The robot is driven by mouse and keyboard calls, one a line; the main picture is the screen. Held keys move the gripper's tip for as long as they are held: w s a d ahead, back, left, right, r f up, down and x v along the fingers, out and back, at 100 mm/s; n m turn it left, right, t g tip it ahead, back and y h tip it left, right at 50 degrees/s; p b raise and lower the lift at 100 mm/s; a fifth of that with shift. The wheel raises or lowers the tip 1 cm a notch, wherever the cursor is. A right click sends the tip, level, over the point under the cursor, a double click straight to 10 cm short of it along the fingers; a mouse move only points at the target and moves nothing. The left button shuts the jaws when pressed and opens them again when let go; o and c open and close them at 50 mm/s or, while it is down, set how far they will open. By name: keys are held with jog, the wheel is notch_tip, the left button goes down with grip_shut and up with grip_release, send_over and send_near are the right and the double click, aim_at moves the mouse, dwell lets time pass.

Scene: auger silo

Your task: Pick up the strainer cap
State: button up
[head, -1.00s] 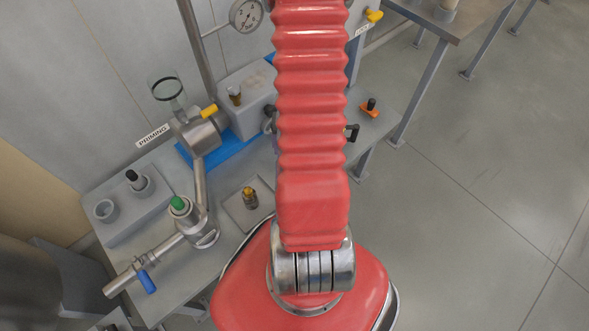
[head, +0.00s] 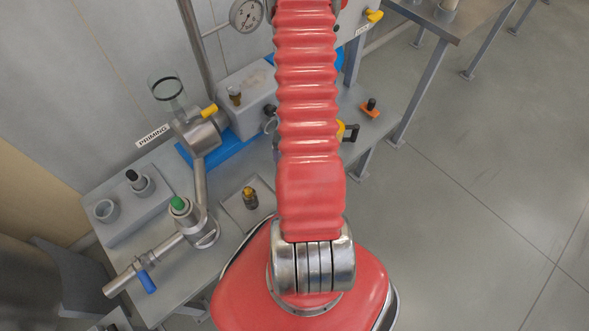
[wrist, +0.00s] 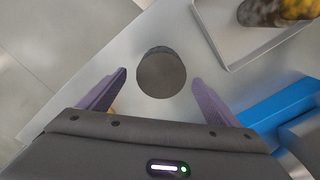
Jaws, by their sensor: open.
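A dark grey round cap (wrist: 161,74), which I take for the strainer cap, stands on the grey bench in the wrist view. I see its flat round top and a little of its side. My gripper (wrist: 160,84) is open and empty, with one purple finger on each side of the cap's near part and a gap on both sides. Whether the fingertips are level with the cap or above it, I cannot tell. In the head view my red arm hides the cap and most of my gripper.
A shallow tray (head: 238,212) with a brass-topped fitting (head: 250,198) lies left of my arm. A pipe assembly with a green cap (head: 178,204) and blue handle (head: 147,282) stands farther left. A blue base (wrist: 265,110) is close to my right finger. An orange block (head: 369,109) sits right.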

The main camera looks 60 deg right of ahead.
jog(key=shift+f, duration=0.2)
jog(key=shift+a+f, duration=0.15)
jog(key=shift+f, duration=2.4)
jog(key=c, duration=1.2)
jog(key=shift+r, duration=0.15)
jog(key=shift+r, duration=4.85)
jog(key=shift+w, duration=0.1)
